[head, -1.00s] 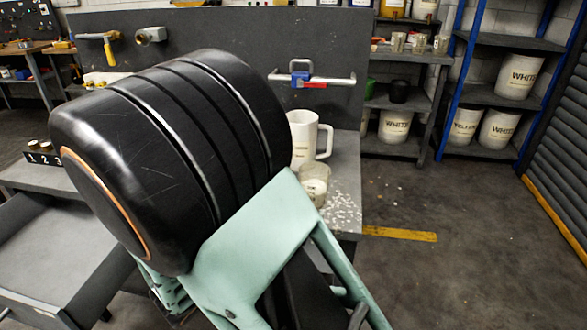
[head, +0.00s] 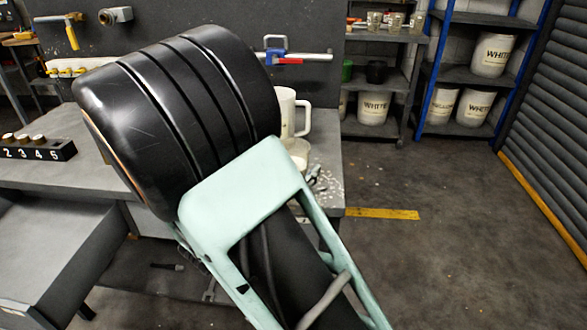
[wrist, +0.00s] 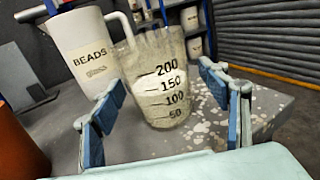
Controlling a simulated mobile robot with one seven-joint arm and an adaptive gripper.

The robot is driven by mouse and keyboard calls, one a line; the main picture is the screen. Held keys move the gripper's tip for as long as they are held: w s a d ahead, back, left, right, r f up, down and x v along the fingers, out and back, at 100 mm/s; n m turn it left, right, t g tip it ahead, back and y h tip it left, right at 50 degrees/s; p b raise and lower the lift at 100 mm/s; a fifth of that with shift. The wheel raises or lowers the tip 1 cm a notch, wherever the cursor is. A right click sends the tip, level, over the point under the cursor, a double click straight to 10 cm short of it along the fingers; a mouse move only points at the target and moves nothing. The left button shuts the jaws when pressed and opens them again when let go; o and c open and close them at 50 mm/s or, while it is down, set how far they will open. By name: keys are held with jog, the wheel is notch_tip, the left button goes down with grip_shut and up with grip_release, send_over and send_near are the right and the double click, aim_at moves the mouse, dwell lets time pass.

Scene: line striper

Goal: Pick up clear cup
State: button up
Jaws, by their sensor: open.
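The clear cup (wrist: 163,92) stands upright in the wrist view, with marks from 50 to 200 and white material inside. It rests on the grey, speckled bench top (wrist: 255,95). My gripper (wrist: 165,105) is open, with its blue-padded fingers to the left and right of the cup in that view and empty space between. I cannot tell how far the fingertips are from the cup. In the head view my arm hides most of the cup (head: 298,148), and a fingertip shows beside it at the right.
A white pitcher labelled BEADS (wrist: 85,55) stands close behind and left of the cup; it also shows in the head view (head: 291,108). A numbered black holder (head: 40,150) is on the bench at left. Shelves with buckets (head: 493,55) stand at the back right. Floor at right is clear.

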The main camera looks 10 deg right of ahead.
jog(key=shift+w+d, duration=0.1)
jog(key=c, duration=1.5)
jog(key=shift+o, duration=0.2)
jog(key=shift+r, duration=0.1)
